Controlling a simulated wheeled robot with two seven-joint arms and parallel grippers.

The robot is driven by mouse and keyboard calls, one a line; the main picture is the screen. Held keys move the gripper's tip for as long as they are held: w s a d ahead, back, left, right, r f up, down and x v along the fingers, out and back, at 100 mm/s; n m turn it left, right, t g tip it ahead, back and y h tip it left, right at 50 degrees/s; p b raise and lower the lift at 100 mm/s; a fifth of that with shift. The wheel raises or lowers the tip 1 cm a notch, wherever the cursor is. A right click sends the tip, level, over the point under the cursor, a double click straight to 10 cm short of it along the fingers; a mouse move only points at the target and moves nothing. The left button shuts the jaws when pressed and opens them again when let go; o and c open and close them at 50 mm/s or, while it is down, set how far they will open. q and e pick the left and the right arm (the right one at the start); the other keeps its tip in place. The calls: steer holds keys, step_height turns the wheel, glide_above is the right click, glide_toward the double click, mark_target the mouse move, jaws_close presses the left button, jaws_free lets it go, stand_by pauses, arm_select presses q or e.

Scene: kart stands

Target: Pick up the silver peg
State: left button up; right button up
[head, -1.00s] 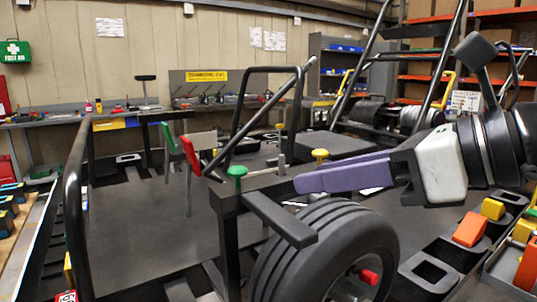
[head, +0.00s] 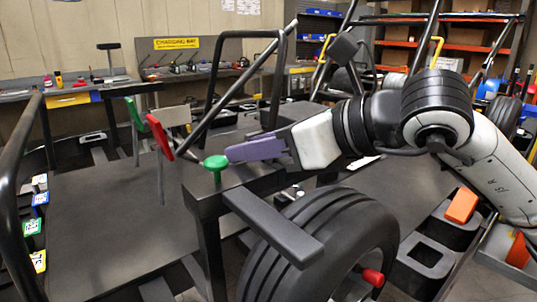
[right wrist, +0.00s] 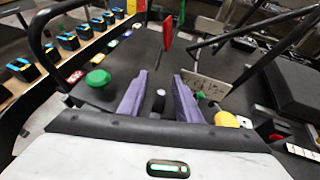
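The silver peg (right wrist: 160,93) shows in the right wrist view, standing on the dark bar between my right fingers, with a gap on each side. In the head view it is hidden behind my right gripper. My right gripper (head: 240,152) reaches in from the right over the bar, its purple fingers close to the green peg (head: 215,164). In the right wrist view my right gripper (right wrist: 160,88) is open and empty around the silver peg. The green peg is left of the fingers there and the yellow peg (right wrist: 228,119) right of them. My left gripper is not in view.
A black tyre (head: 335,240) and a flat black arm (head: 272,225) stand in front of the bar. A red plate (head: 159,138) and a green plate (head: 133,112) stand behind it. Black frame tubes (head: 14,170) rise at the left.

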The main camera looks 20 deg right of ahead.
steer(key=shift+w+a+f, duration=0.2)
steer(key=shift+w+a, duration=0.1)
steer(key=shift+w, duration=0.15)
jaws_close()
